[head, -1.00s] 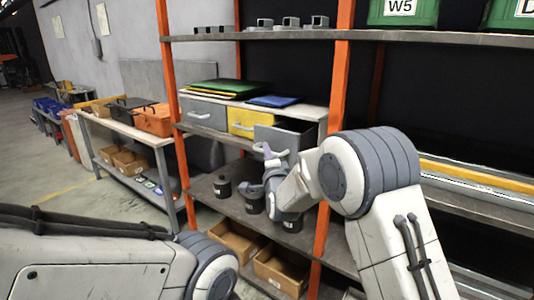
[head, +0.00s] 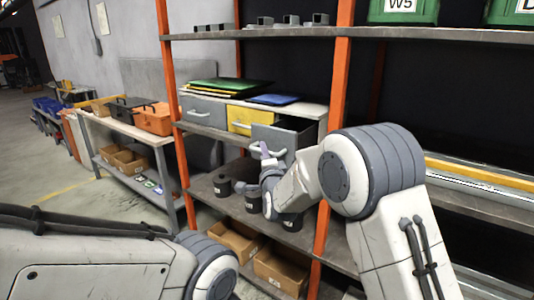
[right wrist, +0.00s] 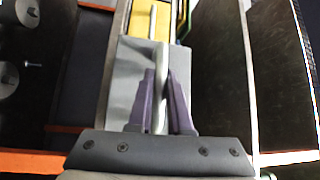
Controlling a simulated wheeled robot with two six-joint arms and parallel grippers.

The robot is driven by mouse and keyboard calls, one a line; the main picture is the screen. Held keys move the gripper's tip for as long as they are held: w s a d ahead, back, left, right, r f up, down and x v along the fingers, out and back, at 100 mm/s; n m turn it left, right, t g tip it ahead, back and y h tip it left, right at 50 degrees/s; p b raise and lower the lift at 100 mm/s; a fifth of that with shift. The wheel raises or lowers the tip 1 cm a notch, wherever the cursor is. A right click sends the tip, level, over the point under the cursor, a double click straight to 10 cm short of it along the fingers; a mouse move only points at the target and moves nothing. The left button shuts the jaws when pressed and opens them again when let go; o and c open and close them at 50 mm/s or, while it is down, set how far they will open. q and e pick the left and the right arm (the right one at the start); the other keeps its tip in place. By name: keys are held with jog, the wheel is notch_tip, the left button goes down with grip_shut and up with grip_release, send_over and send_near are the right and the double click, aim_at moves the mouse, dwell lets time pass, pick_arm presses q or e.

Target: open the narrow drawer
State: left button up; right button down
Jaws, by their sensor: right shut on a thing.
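A drawer unit (head: 312,109) on the shelf has a grey left drawer (head: 203,111), a yellow middle drawer (head: 240,119) and a grey right drawer (head: 268,136). The right drawer stands partly pulled out, with its dark inside showing; the other two look shut. From this angle I cannot tell for sure which is the narrowest. My right gripper (head: 259,151) is at the right drawer's front. In the right wrist view its purple fingers (right wrist: 160,80) are shut on that drawer's pale bar handle (right wrist: 161,115). My left gripper is out of view.
An orange shelf post (head: 335,110) stands just right of the unit. Black canisters (head: 222,184) stand on the shelf below, close under my right gripper. Cardboard boxes (head: 281,270) are lower down. Thin coloured sheets (head: 228,86) lie on top of the unit.

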pick_arm(q)
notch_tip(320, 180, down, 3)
jog(key=shift+b, duration=1)
pick_arm(e)
jog(key=s+a, duration=0.1)
jog(key=s, duration=0.1)
jog(key=s+a, duration=0.2)
jog(key=shift+s, duration=0.1)
jog(key=c, duration=0.8)
grip_release()
jog(key=shift+c, duration=0.2)
pick_arm(q)
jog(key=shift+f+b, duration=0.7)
jog(key=shift+b, duration=0.05)
pick_arm(e)
jog(key=s+d+f, duration=0.1)
jog(key=s, duration=0.9)
jog(key=shift+s+d+f, duration=0.15)
jog(key=shift+d+f, duration=0.05)
jog(key=shift+d, duration=0.15)
